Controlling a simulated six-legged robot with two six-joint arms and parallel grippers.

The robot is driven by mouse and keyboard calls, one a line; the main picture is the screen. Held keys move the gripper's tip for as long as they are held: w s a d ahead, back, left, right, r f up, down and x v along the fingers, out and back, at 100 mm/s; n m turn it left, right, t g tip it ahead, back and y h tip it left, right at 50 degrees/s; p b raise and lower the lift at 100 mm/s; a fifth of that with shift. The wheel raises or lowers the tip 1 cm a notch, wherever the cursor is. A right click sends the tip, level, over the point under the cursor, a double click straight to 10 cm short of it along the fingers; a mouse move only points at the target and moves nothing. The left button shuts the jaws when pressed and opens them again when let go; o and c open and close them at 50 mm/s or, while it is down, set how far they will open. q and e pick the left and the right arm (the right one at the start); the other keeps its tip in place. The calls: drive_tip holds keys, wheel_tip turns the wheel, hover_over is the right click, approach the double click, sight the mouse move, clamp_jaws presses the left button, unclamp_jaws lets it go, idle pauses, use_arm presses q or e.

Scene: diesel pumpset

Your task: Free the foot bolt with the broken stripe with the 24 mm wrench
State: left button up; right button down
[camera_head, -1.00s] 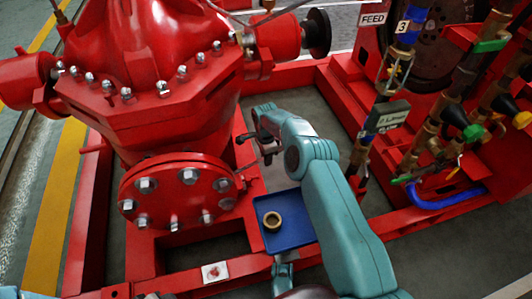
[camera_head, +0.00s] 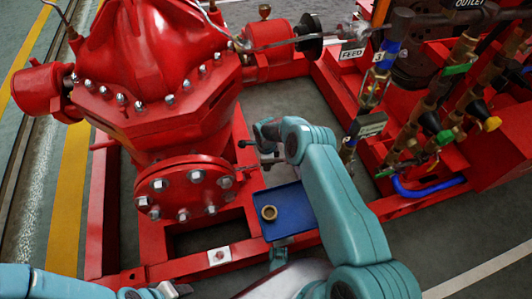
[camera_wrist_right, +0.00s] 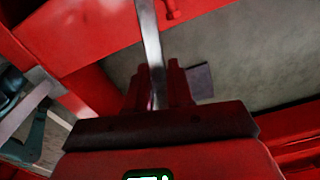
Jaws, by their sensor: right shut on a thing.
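In the head view my right gripper (camera_head: 258,152) is beside the red pump, over the gap in the red frame. In the right wrist view the right gripper (camera_wrist_right: 158,92) is shut on a silver metal bar, the wrench shaft (camera_wrist_right: 150,40). The bar runs up out of the picture, so the wrench's working end is hidden. A small red bolt-like part (camera_wrist_right: 172,9) shows beside the bar at the top edge. I see no stripe on it and cannot tell which foot bolt it is. My left arm enters at the lower left; its gripper (camera_head: 168,289) is only partly visible at the bottom edge.
A blue tray (camera_head: 296,219) holding a brass ring (camera_head: 269,213) sits in front of the pump flange (camera_head: 185,187). Brass pipes and valves (camera_head: 432,123) stand at right. Grey floor shows inside the frame.

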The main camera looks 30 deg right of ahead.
drive_tip(key=s+a+m+p, duration=0.5)
drive_tip(key=p, duration=0.4)
drive_tip(key=shift+s+f, duration=0.25)
drive_tip(key=shift+s, duration=0.1)
drive_tip(key=shift+f, duration=0.1)
idle(0.8)
drive_tip(key=shift+f+b, duration=0.5)
drive_tip(key=shift+f, duration=0.1)
